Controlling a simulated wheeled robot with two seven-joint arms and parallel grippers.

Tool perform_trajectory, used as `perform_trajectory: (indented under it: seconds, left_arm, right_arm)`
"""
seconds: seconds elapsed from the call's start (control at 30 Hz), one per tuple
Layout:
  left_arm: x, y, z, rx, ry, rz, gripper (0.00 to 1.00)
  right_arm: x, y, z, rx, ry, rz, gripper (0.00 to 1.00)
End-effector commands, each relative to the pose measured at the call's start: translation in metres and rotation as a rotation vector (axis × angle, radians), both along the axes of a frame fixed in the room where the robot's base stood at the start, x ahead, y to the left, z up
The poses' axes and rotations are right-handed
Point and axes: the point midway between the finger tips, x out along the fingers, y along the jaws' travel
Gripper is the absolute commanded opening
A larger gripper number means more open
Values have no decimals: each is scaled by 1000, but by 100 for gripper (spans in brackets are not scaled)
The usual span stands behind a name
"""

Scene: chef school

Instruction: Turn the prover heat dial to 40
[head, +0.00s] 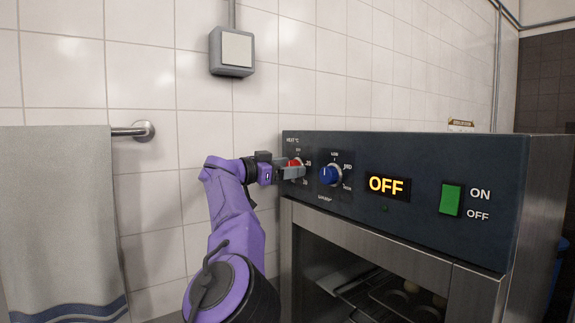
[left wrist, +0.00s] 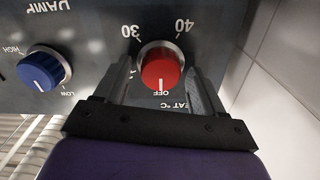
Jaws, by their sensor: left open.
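The prover's heat dial is a red knob (head: 294,162) at the left end of the dark control panel, partly hidden by my left gripper (head: 291,173) in the head view. In the left wrist view, which shows the panel upside down, the red dial (left wrist: 162,70) has its white mark at OFF. The numbers 30 and 40 show on the scale around it. My left gripper (left wrist: 161,85) is open, with one finger on either side of the dial. I cannot tell whether the fingers touch it. My right gripper is in neither view.
A blue humidity dial (head: 330,175) sits just right of the heat dial. The display (head: 387,186) reads OFF, beside a green switch (head: 451,199). A towel (head: 60,220) hangs at left. A tiled wall (head: 150,85) stands close beside the prover.

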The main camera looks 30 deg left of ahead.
Motion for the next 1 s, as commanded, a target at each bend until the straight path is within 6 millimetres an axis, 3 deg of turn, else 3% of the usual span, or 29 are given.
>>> perform_trajectory:
  seconds: [0.03,0.07,0.2,0.23,0.67,1.0]
  left_arm:
    - [0,0,0,0,0,0,69]
    - [0,0,0,0,0,0,63]
    - [0,0,0,0,0,0,17]
    - [0,0,0,0,0,0,13]
    - [0,0,-1,75,-31,0,13]
    - [-1,-1,-2,328,-137,0,13]
  right_arm:
    - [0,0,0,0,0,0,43]
    - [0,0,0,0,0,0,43]
    - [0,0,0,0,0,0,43]
    - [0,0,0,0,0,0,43]
    - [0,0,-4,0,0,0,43]
    - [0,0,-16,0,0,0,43]
